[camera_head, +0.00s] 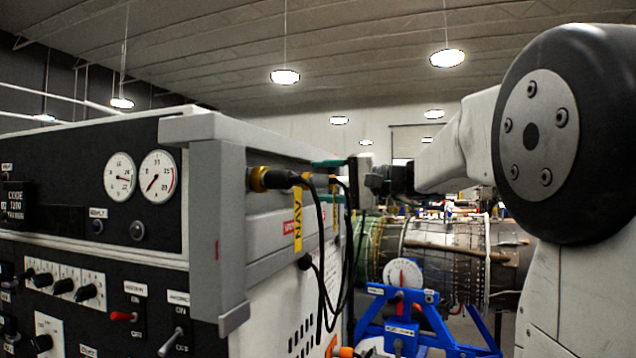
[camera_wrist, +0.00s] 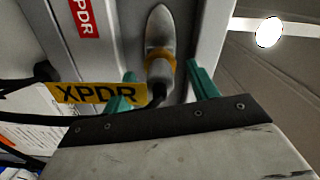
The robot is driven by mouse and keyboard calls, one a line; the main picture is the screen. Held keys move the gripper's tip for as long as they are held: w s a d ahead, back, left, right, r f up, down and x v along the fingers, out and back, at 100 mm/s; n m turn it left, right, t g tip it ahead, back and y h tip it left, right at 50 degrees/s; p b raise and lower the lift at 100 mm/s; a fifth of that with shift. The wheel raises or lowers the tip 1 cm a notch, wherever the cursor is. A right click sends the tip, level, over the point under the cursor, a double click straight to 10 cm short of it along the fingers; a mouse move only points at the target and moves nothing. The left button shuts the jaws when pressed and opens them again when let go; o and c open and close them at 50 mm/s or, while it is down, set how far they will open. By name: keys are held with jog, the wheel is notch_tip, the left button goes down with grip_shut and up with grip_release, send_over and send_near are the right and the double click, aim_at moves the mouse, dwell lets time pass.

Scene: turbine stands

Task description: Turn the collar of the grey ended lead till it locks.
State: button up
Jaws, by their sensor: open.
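The grey ended lead (camera_wrist: 160,28) shows in the wrist view, its grey end against the light panel, with an orange-yellow band (camera_wrist: 160,66) near its cable side. A black cable bends away from it to the lower left, by a yellow XPDR tag (camera_wrist: 95,94). My gripper (camera_wrist: 161,72) is open, one green finger on each side of the lead near the band. Whether either finger touches it I cannot tell. In the head view my gripper (camera_head: 328,180) is at the panel's far part, around a small yellowish connector; details there are too small to tell.
A second lead (camera_head: 270,179) with a black and brass end and a yellow AVN tag (camera_head: 298,220) sticks out nearer on the same panel. Black cables (camera_head: 322,265) hang below. A turbine (camera_head: 450,250) on a blue stand (camera_head: 415,325) is behind. A red XPDR label (camera_wrist: 84,18) is on the panel.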

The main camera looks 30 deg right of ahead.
jog(key=v, duration=0.5)
jog(key=shift+s+d, duration=0.2)
jog(key=shift+s, duration=0.1)
jog(key=shift+a, duration=0.1)
